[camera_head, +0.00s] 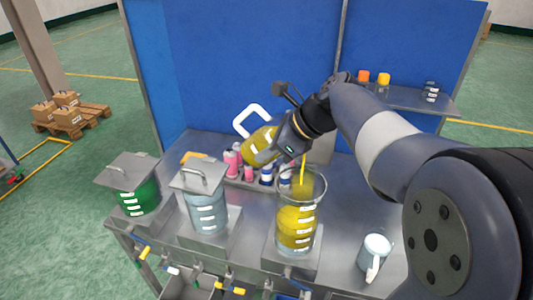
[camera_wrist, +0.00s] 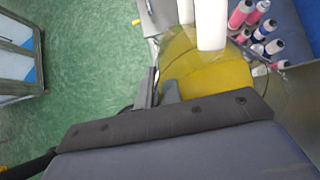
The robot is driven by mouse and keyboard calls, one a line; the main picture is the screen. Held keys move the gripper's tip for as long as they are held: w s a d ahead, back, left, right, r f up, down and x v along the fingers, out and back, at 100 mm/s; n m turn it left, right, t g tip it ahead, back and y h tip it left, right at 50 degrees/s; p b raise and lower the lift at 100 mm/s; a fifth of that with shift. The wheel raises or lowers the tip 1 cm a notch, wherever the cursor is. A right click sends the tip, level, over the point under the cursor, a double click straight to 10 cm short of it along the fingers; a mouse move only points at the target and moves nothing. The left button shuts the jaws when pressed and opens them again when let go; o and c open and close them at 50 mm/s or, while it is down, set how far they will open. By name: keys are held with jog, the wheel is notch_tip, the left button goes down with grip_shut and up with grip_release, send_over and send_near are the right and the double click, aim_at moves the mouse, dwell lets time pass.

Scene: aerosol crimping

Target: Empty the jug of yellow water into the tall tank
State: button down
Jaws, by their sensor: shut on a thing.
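The clear jug (camera_head: 258,148) with yellow water and a white handle is tilted far over, above and left of the tall tank. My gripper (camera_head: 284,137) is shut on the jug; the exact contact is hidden. The tall tank (camera_head: 314,190) is an open glass cylinder with white marks, standing on a grey block and holding yellow water to over half its height. A thin yellow stream (camera_head: 303,168) falls into its mouth. In the wrist view the jug (camera_wrist: 205,80) shows yellow water inside, with its white handle (camera_wrist: 211,25) above.
A lidded green tank (camera_head: 139,197) and a lidded pale blue tank (camera_head: 207,212) stand left. Aerosol cans (camera_head: 232,160) sit in a rack behind. A white mug (camera_head: 375,252) stands right of the tall tank. A shelf (camera_head: 415,98) is fixed at the back right.

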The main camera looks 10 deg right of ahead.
jog(key=shift+f+t+y+b, duration=0.75)
jog(key=shift+y+b, duration=0.45)
jog(key=shift+b, duration=2.9)
jog(key=shift+s+d+f+t+y+b, duration=0.15)
jog(key=shift+t+y+b, duration=0.15)
jog(key=shift+y+b, duration=0.4)
jog(key=shift+w+d+f+t+y+b, duration=0.15)
jog(key=shift+t+y+b, duration=0.1)
jog(key=shift+y+b, duration=0.45)
jog(key=shift+s+d+f+t+y+b, duration=0.15)
jog(key=shift+d+t+y+b, duration=0.1)
jog(key=shift+y+b, duration=0.4)
jog(key=shift+s+d+t+y+b, duration=0.2)
jog(key=shift+y+b, duration=0.25)
jog(key=shift+b, duration=0.4)
jog(key=shift+d+t+y+b, duration=0.15)
jog(key=shift+t+y+b, duration=0.2)
jog(key=shift+y+b, duration=0.2)
jog(key=y+b, duration=0.1)
jog(key=s+d+r+t+y, duration=0.1)
jog(key=d+t+y+b, duration=0.1)
jog(key=y, duration=0.1)
jog(key=shift+s+d+r+b, duration=0.15)
jog(key=shift+r+b, duration=0.15)
jog(key=shift+r, duration=0.15)
